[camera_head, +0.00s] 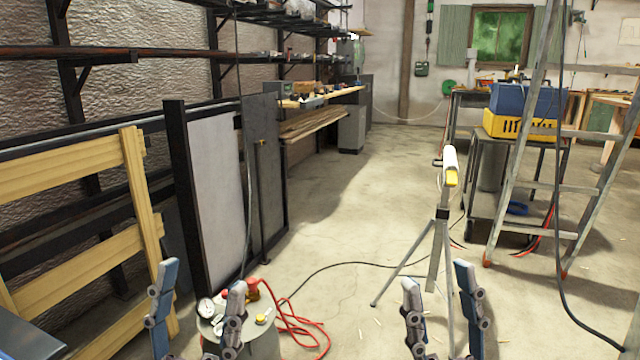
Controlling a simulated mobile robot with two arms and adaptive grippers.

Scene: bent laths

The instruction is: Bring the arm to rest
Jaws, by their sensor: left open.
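My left gripper (202,279) shows at the bottom left of the head view. Its two fingers point up and stand well apart, with nothing between them that it holds. My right gripper (433,287) shows at the bottom, right of the middle. Its fingers also point up and stand apart, and it looks empty. Most of both arms is below the picture edge.
A compressor tank with gauges (207,308) and a red hose (296,329) show behind the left gripper. A tripod stand (441,232) is behind the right gripper. A wooden rack (75,265) is at left, a ladder (513,150) at right. Bare floor (350,215) lies mid-picture.

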